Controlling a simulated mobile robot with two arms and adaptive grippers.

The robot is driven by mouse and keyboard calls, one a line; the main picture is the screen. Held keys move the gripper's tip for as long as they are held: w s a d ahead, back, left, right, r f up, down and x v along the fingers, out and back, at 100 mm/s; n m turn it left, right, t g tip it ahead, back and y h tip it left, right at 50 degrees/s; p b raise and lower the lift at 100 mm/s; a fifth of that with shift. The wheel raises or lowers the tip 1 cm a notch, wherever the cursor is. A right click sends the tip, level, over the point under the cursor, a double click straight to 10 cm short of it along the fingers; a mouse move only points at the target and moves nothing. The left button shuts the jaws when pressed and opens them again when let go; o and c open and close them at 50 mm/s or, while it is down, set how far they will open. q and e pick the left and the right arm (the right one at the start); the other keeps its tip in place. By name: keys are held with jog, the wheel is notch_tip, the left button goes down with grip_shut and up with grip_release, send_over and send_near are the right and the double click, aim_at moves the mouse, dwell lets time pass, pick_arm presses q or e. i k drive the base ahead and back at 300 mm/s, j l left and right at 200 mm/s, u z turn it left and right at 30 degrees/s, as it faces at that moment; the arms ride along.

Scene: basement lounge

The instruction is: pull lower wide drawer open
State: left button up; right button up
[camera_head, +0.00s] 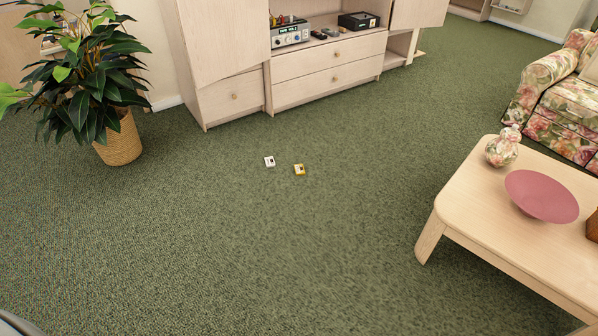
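A light wood cabinet stands at the top of the head view. In its middle are two wide drawers, one above the other. The lower wide drawer (328,79) is shut, with a small round knob (335,79) at its centre. The upper wide drawer (328,56) is also shut, with a similar knob. A narrower drawer (232,95) to the left is shut. The cabinet is some way off across the carpet. Neither of my grippers shows in this view.
Two small boxes, one white (269,161) and one yellow (299,170), lie on the green carpet before the cabinet. A potted plant (119,140) stands left. A low table (475,205) and floral sofa (566,112) stand right. The carpet between is otherwise clear.

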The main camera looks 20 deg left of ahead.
aim_at(293, 91)
jog(key=i+u, duration=0.2)
jog(key=i, duration=0.65)
jog(key=i+u, duration=0.2)
jog(key=i, duration=2)
jog(key=i+l+z, duration=0.2)
jog(key=i+z, duration=0.2)
jog(key=i, duration=0.2)
jog(key=i+z, duration=0.4)
jog(key=i, duration=0.25)
jog(key=i+j+z, duration=0.2)
jog(key=i+z, duration=0.25)
jog(key=i, duration=0.15)
jog(key=i+u, duration=0.5)
jog(key=i+l+u, duration=0.25)
jog(key=i+u, duration=0.2)
jog(key=i+l+u, duration=0.5)
jog(key=i, duration=0.1)
